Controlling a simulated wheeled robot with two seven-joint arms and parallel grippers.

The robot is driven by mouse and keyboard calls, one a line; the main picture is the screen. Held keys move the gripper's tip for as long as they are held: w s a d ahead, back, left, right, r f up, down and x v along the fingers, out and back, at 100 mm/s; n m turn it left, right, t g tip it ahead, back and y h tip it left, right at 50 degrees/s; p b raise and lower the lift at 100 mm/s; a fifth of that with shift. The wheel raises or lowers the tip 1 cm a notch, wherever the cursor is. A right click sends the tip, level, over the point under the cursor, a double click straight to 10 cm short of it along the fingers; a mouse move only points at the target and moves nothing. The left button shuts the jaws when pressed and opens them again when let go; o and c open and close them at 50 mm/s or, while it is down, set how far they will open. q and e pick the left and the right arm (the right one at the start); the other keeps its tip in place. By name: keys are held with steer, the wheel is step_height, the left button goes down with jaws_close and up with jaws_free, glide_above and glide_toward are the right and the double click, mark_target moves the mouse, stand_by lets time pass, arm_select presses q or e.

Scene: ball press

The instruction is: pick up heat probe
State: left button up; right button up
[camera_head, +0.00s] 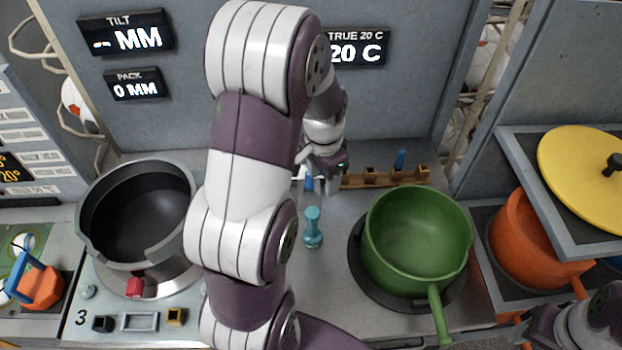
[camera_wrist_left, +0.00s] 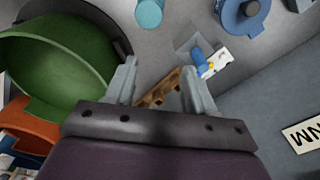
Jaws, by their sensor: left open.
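My left gripper (camera_head: 322,184) is open and hangs over the back of the counter, near a low wooden rack (camera_head: 372,178). In the left wrist view the open, empty fingers (camera_wrist_left: 160,70) have the rack (camera_wrist_left: 158,92) between and beyond them. A small blue piece with a white tag (camera_wrist_left: 202,62) lies just past the fingertip on the right; in the head view its blue part (camera_head: 309,183) is partly hidden by the gripper. I cannot tell which blue piece is the heat probe.
A teal peg (camera_head: 312,228) stands in front of the gripper. A green pot (camera_head: 415,240) is right of it and a black pot (camera_head: 137,215) left. An orange pot (camera_head: 525,240) sits under a shelf with a yellow lid (camera_head: 585,175). My right arm shows at lower right.

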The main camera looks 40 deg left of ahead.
mark_target(309, 186)
arm_select(q)
steer(key=w+a+r+m, duration=0.3)
steer(key=w+a+m, duration=0.25)
steer(key=m, duration=0.95)
steer(key=shift+m+g, duration=0.3)
steer(key=f+p, duration=0.1)
steer(key=f, duration=0.3)
steer(key=s+f+p, duration=0.1)
steer(key=f+p, duration=0.1)
steer(key=f, duration=0.2)
steer(key=a+f+p, duration=0.1)
steer(key=f, duration=0.3)
steer(key=shift+s+a+f+p, duration=0.1)
steer(key=shift+s+p, duration=0.2)
steer(key=shift+p, duration=0.05)
steer(key=shift+w+f, duration=0.1)
steer(key=shift+f, duration=0.1)
jaws_close()
